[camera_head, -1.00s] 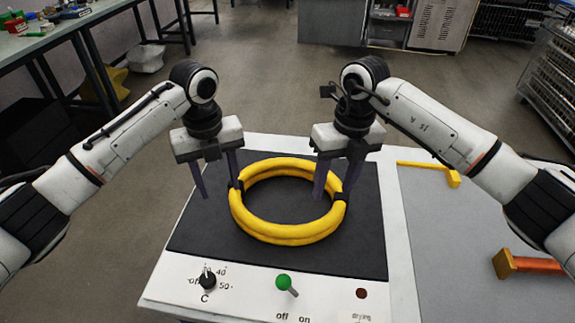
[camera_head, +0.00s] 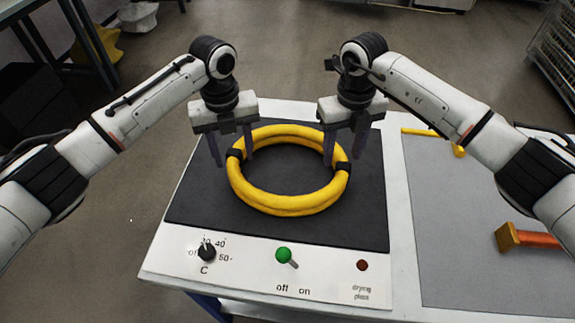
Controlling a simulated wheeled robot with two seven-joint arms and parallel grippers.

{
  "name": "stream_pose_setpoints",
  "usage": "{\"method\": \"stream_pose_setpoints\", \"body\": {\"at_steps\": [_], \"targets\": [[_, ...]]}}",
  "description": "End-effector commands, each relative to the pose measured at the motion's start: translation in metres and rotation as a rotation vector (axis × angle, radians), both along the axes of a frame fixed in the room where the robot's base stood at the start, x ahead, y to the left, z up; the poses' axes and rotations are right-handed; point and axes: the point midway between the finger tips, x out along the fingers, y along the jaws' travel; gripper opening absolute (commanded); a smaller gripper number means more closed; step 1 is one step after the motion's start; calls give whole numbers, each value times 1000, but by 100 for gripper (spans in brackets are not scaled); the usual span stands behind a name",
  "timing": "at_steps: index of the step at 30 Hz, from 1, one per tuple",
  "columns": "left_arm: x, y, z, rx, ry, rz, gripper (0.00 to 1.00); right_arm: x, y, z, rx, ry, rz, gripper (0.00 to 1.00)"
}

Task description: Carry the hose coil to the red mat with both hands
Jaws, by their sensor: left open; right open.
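The yellow hose coil (camera_head: 287,205) lies flat on the black plate (camera_head: 205,215) of a white device. No red mat is visible.
The device's front has a black dial (camera_head: 207,253), a green switch (camera_head: 284,255) and a red-brown button (camera_head: 362,265). A wire rack stands at far right.

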Motion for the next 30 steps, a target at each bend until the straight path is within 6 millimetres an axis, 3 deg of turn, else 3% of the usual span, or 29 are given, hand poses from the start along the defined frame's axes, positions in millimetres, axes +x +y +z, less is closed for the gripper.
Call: {"method": "stream_pose_setpoints", "body": {"at_steps": [3,9,20,28,30], "targets": [[-1,0,-20,2,2,-1,46,-1,0,-20,0,3,1,46],[0,0,-38,1,0,0,46,0,1,-38,2,2,1,46],[0,0,-41,0,-1,-1,46,0,0,-41,1,-1,1,46],[0,0,-41,0,-1,-1,1,0,0,-41,1,-1,1,1],[0,0,-41,0,-1,-1,0,0,0,-41,0,-1,1,0]]}}
